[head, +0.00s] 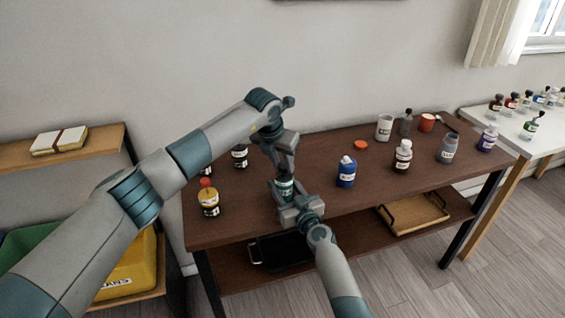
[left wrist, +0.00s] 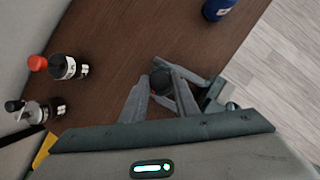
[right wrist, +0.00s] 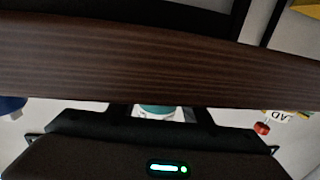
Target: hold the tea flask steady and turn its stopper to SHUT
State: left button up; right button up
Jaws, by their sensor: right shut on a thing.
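The tea flask (head: 286,187) is a small teal bottle with a pale label, upright near the front of the brown table. Its dark round stopper (left wrist: 161,81) shows from above in the left wrist view. My right gripper (head: 289,198) is shut on the flask body from the front; a teal and white part of the flask shows between its fingers in the right wrist view (right wrist: 157,111). My left gripper (head: 284,173) points down over the flask, open, with its fingers on either side of the stopper. No turn marking on the stopper can be read.
Dark bottles (head: 240,156) stand behind. A wooden tray (head: 414,213) lies on the lower shelf.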

pick_arm(q)
jog(key=shift+n, duration=0.3)
jog(key=n+y, duration=0.1)
jog(key=n, duration=0.3)
jog(key=shift+d+y, duration=0.15)
jog(key=shift+y, duration=0.25)
jog(key=n+y, duration=0.1)
jog(key=n, duration=0.2)
jog(key=shift+d+n, duration=0.1)
jog(key=shift+n, duration=0.2)
jog(key=n+y, duration=0.2)
jog(key=n, duration=0.2)
jog(key=shift+d+n, duration=0.15)
jog(key=shift+n, duration=0.15)
jog(key=n+g+y, duration=0.1)
jog(key=n, duration=0.2)
jog(key=shift+w, duration=0.15)
jog(key=shift+n, duration=0.5)
jog(key=o, duration=1.1)
